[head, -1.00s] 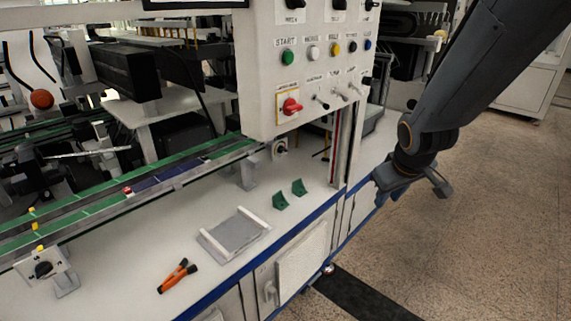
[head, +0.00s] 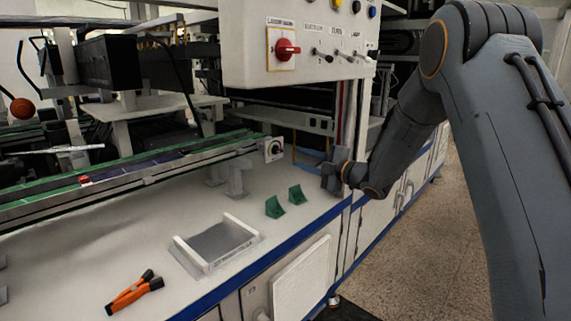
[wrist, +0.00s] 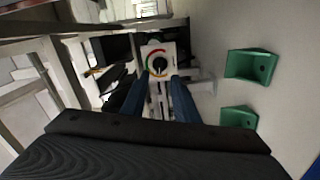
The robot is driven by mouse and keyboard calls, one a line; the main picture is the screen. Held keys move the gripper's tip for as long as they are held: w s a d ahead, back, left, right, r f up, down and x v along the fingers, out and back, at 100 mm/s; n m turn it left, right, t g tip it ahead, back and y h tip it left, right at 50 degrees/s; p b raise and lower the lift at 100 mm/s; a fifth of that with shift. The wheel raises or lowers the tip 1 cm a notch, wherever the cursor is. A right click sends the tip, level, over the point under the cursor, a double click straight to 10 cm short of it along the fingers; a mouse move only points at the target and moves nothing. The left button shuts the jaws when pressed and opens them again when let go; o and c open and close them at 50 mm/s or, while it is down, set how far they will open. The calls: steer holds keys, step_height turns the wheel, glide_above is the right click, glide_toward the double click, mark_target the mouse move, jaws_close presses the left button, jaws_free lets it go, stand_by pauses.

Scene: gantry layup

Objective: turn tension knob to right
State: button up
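A black knob (head: 274,148) sits on a small white plate at the right end of the conveyor, below the control panel. In the wrist view, this knob (wrist: 159,64) has a coloured arc around it, and it appears just beyond my fingertips. No label is readable, and its pointer is too small to read. My gripper (head: 331,177) is to the right of the knob, above the bench's right end, apart from it. In the wrist view, my gripper (wrist: 159,88) has its two fingers spread with a gap between them and nothing held.
The control panel (head: 240,55) with a red rotary switch (head: 287,48) hangs above. Two green brackets (head: 274,207) (head: 296,195), a grey tray (head: 178,243) and orange-handled pliers (head: 133,294) lie on the white bench. The conveyor (head: 120,185) runs left of the knob.

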mark_target(280, 151)
steer(key=b+x, duration=0.1)
steer(key=x, duration=0.7)
steer(key=shift+s+b, duration=0.25)
steer(key=shift+b, duration=0.1)
jaws_close()
steer(key=shift+d, duration=0.1)
